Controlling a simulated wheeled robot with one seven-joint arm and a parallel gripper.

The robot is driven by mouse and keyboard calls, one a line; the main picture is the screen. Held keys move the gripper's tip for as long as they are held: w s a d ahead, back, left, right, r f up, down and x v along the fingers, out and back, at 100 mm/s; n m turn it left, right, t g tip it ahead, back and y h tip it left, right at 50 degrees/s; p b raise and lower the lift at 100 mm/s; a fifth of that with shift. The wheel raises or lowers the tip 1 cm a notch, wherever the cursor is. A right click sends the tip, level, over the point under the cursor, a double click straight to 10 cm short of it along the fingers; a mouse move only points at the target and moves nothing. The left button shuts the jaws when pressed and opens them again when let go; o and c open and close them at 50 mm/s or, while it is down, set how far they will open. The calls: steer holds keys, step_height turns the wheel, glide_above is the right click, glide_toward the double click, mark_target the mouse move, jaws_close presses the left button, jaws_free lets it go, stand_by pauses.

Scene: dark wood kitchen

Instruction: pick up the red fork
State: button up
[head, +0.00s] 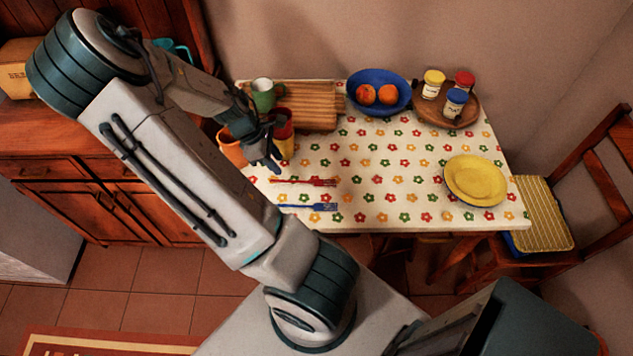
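The red fork (304,182) lies flat on the flowered tablecloth, near the left part of the table, with its long side running across the picture. A blue fork (308,207) lies nearly parallel to it, closer to the front edge. My gripper (274,166) points down over the table, up and to the left of the red fork and apart from it in the picture. The fingers are dark and small, and I cannot tell whether they are apart. Nothing shows held in them.
Close to my gripper stand an orange cup (231,148), a red and yellow cup (287,147) and a green mug (264,95) by a wooden board (308,106). A blue fruit bowl (379,78), a round jar tray (430,116) and a yellow plate (475,181) are further right.

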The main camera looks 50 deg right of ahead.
mark_target(291, 181)
steer(key=shift+p+x, duration=0.35)
steer(key=shift+x, duration=3.8)
steer(key=shift+w+a, duration=0.1)
jaws_close()
